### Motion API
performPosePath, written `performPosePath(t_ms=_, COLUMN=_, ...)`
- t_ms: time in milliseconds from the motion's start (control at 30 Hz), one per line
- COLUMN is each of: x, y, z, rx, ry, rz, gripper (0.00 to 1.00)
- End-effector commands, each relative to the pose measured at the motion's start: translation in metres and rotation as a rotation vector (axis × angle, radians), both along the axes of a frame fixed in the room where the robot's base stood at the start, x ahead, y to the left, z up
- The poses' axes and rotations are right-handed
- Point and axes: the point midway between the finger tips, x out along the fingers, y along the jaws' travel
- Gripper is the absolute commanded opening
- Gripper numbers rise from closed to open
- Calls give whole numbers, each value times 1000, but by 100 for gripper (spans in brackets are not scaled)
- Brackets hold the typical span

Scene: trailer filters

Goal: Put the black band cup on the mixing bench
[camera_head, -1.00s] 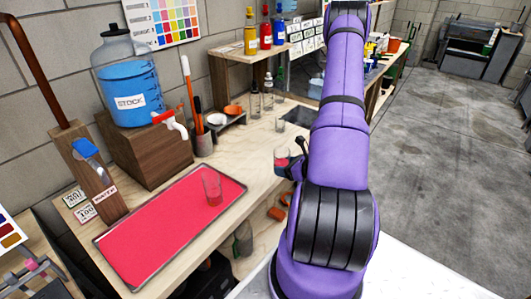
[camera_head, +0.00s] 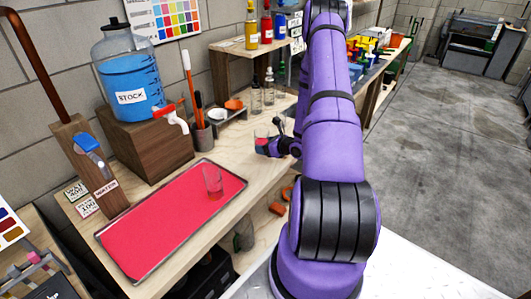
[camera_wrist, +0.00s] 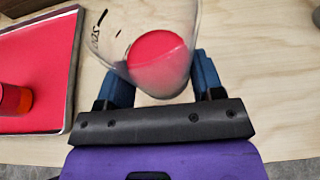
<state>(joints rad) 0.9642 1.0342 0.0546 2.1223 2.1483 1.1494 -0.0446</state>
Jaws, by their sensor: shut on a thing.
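My gripper (camera_head: 268,148) is shut on a clear cup (camera_wrist: 150,45) with red liquid in it and dark print on its side. In the head view this held cup (camera_head: 261,143) is over the wooden bench (camera_head: 235,165), partly behind the fingers; I cannot tell if it touches the top. In the wrist view the cup is between the blue fingers, with bare wood around it. I cannot make out a black band on either cup.
A blue stock jug (camera_head: 128,80) on a wooden block, a holder (camera_head: 202,138) with brushes, and dropper bottles (camera_head: 257,97) line the back of the bench. A small shelf (camera_head: 240,55) carries coloured bottles. Bare bench top lies right of the tray.

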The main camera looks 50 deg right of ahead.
Motion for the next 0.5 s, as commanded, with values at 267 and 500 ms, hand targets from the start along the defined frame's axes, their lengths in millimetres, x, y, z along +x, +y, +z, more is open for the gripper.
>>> performPosePath(t_ms=267, x=-2, y=0, z=-32, rx=3, ry=3, rz=-2, gripper=31)
performPosePath(t_ms=500, x=-2, y=0, z=-32, rx=1, ry=3, rz=-2, gripper=31)
